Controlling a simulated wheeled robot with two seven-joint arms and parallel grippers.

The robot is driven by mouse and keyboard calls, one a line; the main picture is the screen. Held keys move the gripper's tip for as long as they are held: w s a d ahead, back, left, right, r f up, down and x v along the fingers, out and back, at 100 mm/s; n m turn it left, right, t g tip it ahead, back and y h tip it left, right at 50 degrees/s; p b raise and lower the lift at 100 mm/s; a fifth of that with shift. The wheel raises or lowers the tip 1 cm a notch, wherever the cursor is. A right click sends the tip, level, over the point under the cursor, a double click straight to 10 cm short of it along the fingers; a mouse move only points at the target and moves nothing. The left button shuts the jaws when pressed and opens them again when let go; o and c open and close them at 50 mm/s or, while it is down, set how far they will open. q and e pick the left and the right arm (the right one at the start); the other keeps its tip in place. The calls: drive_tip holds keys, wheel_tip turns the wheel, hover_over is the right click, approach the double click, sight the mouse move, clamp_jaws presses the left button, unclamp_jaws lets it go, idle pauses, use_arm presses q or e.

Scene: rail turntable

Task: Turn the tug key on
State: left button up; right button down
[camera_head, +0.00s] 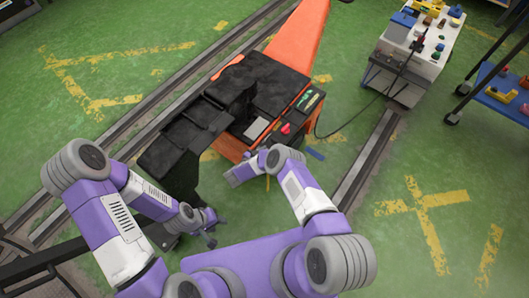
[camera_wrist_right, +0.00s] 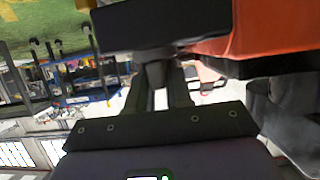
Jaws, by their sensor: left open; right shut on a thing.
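The tug (camera_head: 285,65) is orange with a black seat and console, in the upper middle of the head view. Its panel has a red knob (camera_head: 286,128) and a green-lit display (camera_head: 308,100). My right gripper (camera_head: 262,152) is at the console's near side, its fingertips mostly hidden. In the right wrist view its fingers (camera_wrist_right: 160,88) are shut on a small dark piece (camera_wrist_right: 157,72), apparently the tug key, below a black panel edge. The key's angle cannot be told. My left gripper (camera_head: 213,231) is open and empty, low beside the tug's black front part.
Rails (camera_head: 370,160) run across the green floor on both sides of the tug. A white cart (camera_head: 415,55) with coloured items and a blue shelf (camera_head: 500,92) stand at the upper right. A thin cable lies between tug and cart.

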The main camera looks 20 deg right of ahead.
drive_tip(key=c, duration=1.1)
unclamp_jaws()
drive_tip(key=p+v, duration=0.2)
drive_tip(key=v, duration=0.5)
drive_tip(key=shift+s+a+r+p, duration=0.15)
drive_tip(key=shift+s+p, duration=0.05)
drive_tip(key=shift+p, duration=0.2)
